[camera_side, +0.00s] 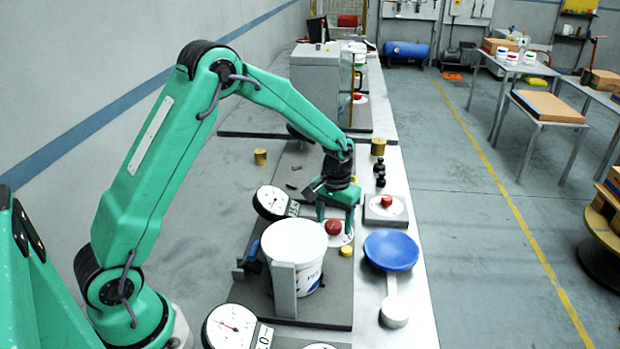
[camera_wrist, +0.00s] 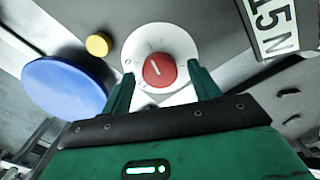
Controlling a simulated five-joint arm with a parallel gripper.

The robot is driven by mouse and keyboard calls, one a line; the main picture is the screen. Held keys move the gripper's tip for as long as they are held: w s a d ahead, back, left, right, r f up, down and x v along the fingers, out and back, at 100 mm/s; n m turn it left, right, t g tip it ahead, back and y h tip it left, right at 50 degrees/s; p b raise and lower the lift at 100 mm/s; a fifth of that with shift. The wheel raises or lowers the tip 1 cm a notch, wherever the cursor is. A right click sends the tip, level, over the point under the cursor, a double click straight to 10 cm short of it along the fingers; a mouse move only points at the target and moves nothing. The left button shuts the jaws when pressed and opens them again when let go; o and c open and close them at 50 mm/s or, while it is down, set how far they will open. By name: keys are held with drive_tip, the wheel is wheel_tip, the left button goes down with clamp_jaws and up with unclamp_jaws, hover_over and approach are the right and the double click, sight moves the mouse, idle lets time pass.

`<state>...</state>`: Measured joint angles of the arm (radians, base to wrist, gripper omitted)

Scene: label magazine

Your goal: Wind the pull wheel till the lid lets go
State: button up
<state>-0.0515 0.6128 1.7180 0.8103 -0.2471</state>
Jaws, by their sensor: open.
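A round red knob (camera_side: 333,227) with a white line on it sits at the centre of a white dial disc; I take it for the pull wheel. In the wrist view the red knob (camera_wrist: 159,69) lies between my fingertips, its white line tilted, on the white disc (camera_wrist: 160,35). My gripper (camera_side: 337,219) is open, pointing down over the knob; it also shows in the wrist view (camera_wrist: 160,73), with a gap visible on both sides of the knob.
A blue dish (camera_side: 391,250) and a small brass cylinder (camera_side: 346,251) are close by on the right. A dial gauge (camera_side: 271,202) stands left of my gripper, its readout partly in the wrist view (camera_wrist: 270,25). Another red knob (camera_side: 387,201) is on a block to the right.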

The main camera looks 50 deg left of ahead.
drive_tip(key=c, duration=1)
drive_tip(key=shift+m, duration=2.1)
drive_tip(key=o, duration=1)
